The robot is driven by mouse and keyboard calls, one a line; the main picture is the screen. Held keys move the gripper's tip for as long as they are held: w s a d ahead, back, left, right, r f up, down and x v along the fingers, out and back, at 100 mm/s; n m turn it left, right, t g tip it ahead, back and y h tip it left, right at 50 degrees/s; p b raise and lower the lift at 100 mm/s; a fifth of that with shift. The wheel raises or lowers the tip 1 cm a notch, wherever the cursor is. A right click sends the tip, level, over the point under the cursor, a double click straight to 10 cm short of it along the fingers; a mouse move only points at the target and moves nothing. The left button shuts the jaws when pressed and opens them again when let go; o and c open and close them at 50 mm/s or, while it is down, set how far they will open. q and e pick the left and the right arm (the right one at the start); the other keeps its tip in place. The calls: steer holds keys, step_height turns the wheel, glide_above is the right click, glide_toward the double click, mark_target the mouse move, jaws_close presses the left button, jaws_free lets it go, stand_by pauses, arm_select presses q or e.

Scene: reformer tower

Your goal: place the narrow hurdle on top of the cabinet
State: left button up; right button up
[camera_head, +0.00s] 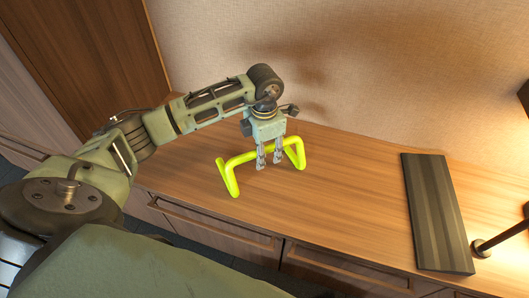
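The narrow hurdle (242,158) is a bright yellow-green tube frame with a crossbar and bent legs. It appears to stand upright on the wooden cabinet top (335,200), with its left foot near the front edge. My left gripper (269,162) points down at the middle of the crossbar. Its two fingers are apart, and they cover part of the bar. I cannot tell whether they touch it. My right gripper is not in view.
A dark ribbed panel (437,213) lies on the cabinet top at the right. A dark lamp-like stand (498,240) is at the right edge. A beige wall (350,60) rises behind. The top between hurdle and panel is clear.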

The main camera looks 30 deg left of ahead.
arm_select(q)
step_height(320, 180, up, 12)
steer(key=shift+f+p, duration=0.25)
steer(key=shift+p, duration=0.5)
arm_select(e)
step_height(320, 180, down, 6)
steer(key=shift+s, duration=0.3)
